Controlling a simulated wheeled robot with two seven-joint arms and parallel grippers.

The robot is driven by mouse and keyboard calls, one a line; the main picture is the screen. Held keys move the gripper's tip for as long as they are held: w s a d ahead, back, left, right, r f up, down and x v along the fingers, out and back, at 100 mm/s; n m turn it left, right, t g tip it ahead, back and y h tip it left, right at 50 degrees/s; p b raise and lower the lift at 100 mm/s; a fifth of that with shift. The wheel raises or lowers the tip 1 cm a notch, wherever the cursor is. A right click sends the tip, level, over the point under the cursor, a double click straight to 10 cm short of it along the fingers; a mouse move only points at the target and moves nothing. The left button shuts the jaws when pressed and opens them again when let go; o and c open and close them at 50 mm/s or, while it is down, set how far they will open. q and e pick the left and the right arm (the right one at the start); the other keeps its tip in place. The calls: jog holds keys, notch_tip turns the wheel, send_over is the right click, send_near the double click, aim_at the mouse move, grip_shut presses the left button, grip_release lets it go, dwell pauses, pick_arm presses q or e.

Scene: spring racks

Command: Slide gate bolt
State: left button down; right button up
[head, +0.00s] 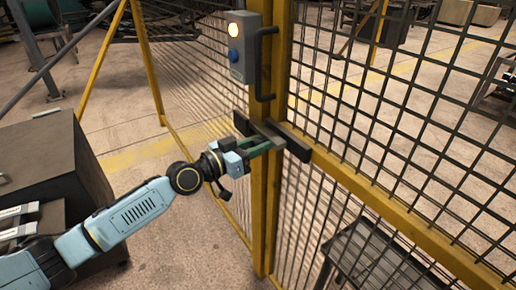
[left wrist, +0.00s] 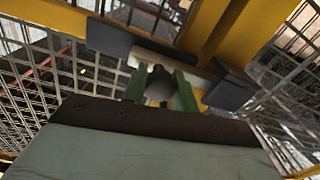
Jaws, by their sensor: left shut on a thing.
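The gate bolt (head: 270,132) is a dark grey bar assembly across the yellow gate posts at mid-height. Its dark plates (left wrist: 112,38) also show in the left wrist view, on both sides of the bolt knob (left wrist: 159,84). My left gripper (head: 264,147) reaches in from the left, its green fingers at the bolt. In the left wrist view the left gripper (left wrist: 160,92) has its two green fingers on either side of the rounded grey knob, shut on it. How far the bolt spans the gap between the posts is hard to tell. My right gripper is not in view.
A grey control box (head: 245,48) with a lit lamp and a blue button sits on the post above the bolt. A dark handle (head: 267,62) is beside it. Yellow-framed mesh panels (head: 400,110) stand on both sides. A dark cabinet (head: 50,165) is at left.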

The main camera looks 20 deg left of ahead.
pick_arm(q)
jog(key=c, duration=1.5)
grip_release()
jog(key=shift+o, duration=0.6)
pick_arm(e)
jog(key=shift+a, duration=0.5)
